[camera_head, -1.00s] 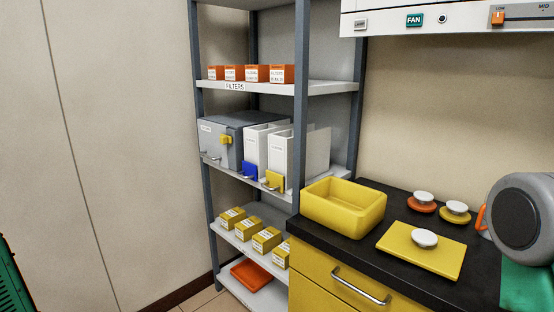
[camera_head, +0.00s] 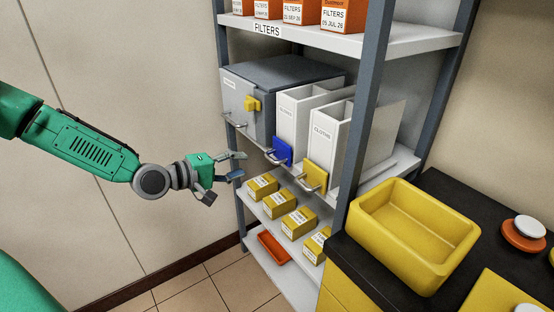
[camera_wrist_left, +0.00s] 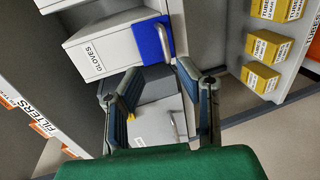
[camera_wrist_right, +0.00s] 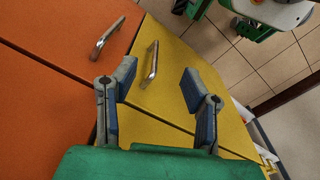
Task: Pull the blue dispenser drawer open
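The blue dispenser drawer (camera_head: 282,152) is a small blue front with a metal handle, low on the white box labelled gloves, on the middle shelf. In the left wrist view the blue front (camera_wrist_left: 152,42) and its handle show at the top, beyond the fingers. My left gripper (camera_head: 238,167) is open and empty, left of the shelf and a little short of the drawer; it also shows in the left wrist view (camera_wrist_left: 157,92). My right gripper (camera_wrist_right: 157,93) is open and empty in front of orange and yellow cabinet fronts; the head view does not show it.
A grey box (camera_head: 265,95) with a yellow latch stands left of the blue drawer. A white box with a yellow drawer (camera_head: 316,177) stands to its right. A shelf post (camera_head: 366,100) rises nearby. Yellow boxes (camera_head: 298,221) fill the shelf below. A yellow bin (camera_head: 420,240) sits on the counter.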

